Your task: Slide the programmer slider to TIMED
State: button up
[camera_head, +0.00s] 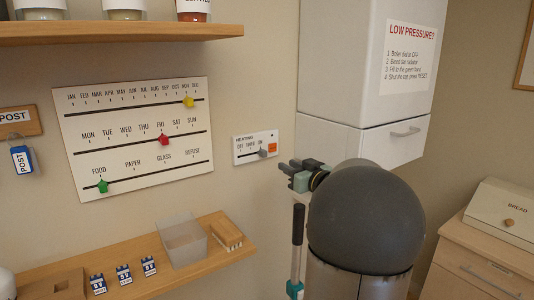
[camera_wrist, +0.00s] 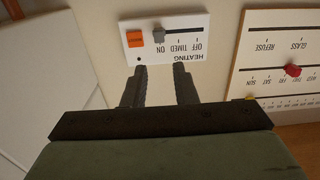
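The heating programmer (camera_head: 242,156) is a small white wall panel marked OFF, TIMED and ON. Its grey slider knob (camera_head: 262,153) stands at the ON end of the slot. In the wrist view the panel (camera_wrist: 190,50) appears upside down, and the knob (camera_wrist: 159,36) lies by ON. My gripper (camera_wrist: 160,68) is open and empty, its two fingers apart and pointing at the panel's lower edge. The knob lies beyond the fingertips, roughly in line with the gap between them. In the head view my gripper (camera_head: 290,170) is just right of and below the panel.
An orange button (camera_head: 272,147) sits right of the slot. A white boiler cabinet (camera_head: 345,150) stands close on the right. A calendar board (camera_head: 130,130) with coloured markers hangs on the left. Below is a wooden shelf (camera_head: 150,283) with a clear bin (camera_head: 182,240). The wall below the programmer is clear.

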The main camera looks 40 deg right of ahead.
aim_at(265, 153)
jog(key=w, duration=0.4)
jog(key=w+p, duration=0.1)
jog(key=w, duration=0.3)
jog(key=w+d+p, duration=0.1)
jog(key=w, duration=0.3)
jog(key=shift+w, duration=0.3)
